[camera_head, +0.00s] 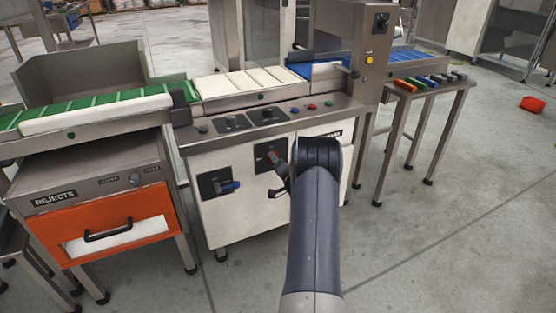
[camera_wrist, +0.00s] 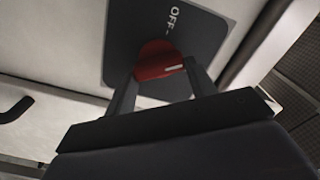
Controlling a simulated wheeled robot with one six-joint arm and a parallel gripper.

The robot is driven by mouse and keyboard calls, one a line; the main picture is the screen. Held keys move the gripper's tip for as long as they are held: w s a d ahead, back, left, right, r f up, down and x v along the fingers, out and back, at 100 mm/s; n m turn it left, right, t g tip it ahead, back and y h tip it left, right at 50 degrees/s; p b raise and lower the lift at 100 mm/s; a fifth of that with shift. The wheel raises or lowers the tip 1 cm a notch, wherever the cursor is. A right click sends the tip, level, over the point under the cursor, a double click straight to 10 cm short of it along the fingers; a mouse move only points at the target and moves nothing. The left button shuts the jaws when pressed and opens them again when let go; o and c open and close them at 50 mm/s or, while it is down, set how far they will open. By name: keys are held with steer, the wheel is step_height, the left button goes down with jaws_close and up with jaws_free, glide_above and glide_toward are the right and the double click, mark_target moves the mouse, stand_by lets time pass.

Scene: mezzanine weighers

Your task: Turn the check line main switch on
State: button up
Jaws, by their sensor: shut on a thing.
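The red switch handle (camera_head: 272,157) sits on a dark plate (camera_head: 262,150) on the front of the pale cabinet below the conveyor. In the wrist view the red handle (camera_wrist: 158,58) is between my two fingers, in front of the dark plate (camera_wrist: 190,30). The word OFF is printed on the plate beside the handle. A pale line marks the handle's lower right part. My gripper (camera_head: 279,174) is shut on the red handle; it also shows in the wrist view (camera_wrist: 160,85). My fingers and palm hide part of the handle and plate.
A blue-handled switch (camera_head: 230,187) on its own dark plate is left of the red one. Buttons and dials line the console top (camera_head: 265,120). An orange rejects drawer (camera_head: 105,228) stands left, and a small table (camera_head: 433,88) with coloured items right. A dark bar (camera_wrist: 15,108) shows in the wrist view.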

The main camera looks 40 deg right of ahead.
steer(key=m+p, duration=0.1)
steer(key=m, duration=0.2)
steer(key=m+p, duration=0.1)
steer(key=m, duration=0.3)
steer(key=shift+d+f, duration=0.1)
steer(key=shift+f, duration=0.1)
stand_by(0.4)
steer(key=o, duration=1)
steer(key=shift+s, duration=0.15)
steer(key=p+v, duration=0.2)
steer(key=v, duration=0.8)
steer(key=shift+s, duration=0.25)
steer(key=shift+w, duration=0.1)
